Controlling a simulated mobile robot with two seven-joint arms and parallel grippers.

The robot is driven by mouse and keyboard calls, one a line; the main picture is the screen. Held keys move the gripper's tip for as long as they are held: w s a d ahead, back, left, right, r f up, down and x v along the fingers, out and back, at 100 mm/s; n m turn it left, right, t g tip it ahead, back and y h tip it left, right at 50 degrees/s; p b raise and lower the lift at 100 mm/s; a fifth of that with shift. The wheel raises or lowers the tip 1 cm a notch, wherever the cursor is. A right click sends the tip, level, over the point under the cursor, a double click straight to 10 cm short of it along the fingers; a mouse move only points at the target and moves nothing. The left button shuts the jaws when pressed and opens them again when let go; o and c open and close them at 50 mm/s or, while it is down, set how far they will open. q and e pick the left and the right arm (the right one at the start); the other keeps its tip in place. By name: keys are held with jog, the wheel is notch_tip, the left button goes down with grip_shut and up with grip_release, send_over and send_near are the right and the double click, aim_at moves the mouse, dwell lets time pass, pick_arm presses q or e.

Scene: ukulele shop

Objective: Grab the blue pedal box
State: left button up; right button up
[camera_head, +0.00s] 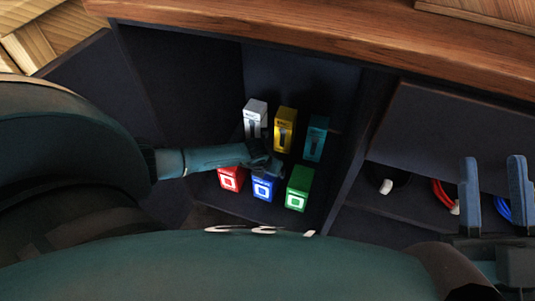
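The blue pedal box (263,191) stands in the lower row inside a dark cabinet compartment, between a red box (231,181) and a green box (299,189). It has a white square mark on its front. My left gripper (268,165) reaches in from the left, just above the blue box, and overlaps its top edge in the picture. I cannot tell whether it touches the box, or whether its fingers are open or shut. My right gripper (495,160) is at the right edge, its two blue fingers apart and nothing between them.
A white box (255,115), a yellow box (285,130) and a teal box (316,138) stand in the row behind. A divider separates a right compartment with coiled red (443,194) and blue (503,209) cables. A wooden top (330,40) overhangs the cabinet.

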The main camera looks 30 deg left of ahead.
pick_arm(q)
jog(key=b+x, duration=0.1)
jog(key=x, duration=0.1)
jog(key=shift+w+f+b, duration=0.15)
jog(key=shift+f+b, duration=0.1)
jog(key=shift+b, duration=0.15)
pick_arm(e)
jog(key=r+n+y, duration=0.2)
jog(key=n+y, duration=0.1)
jog(key=r+n+y, duration=0.1)
jog(key=shift+s+d+r+g+y, duration=0.2)
jog(key=shift+s+g+y, duration=0.1)
jog(key=shift+s, duration=0.1)
pick_arm(q)
jog(key=c, duration=1.7)
jog(key=shift+c, duration=0.3)
jog(key=shift+r, duration=0.1)
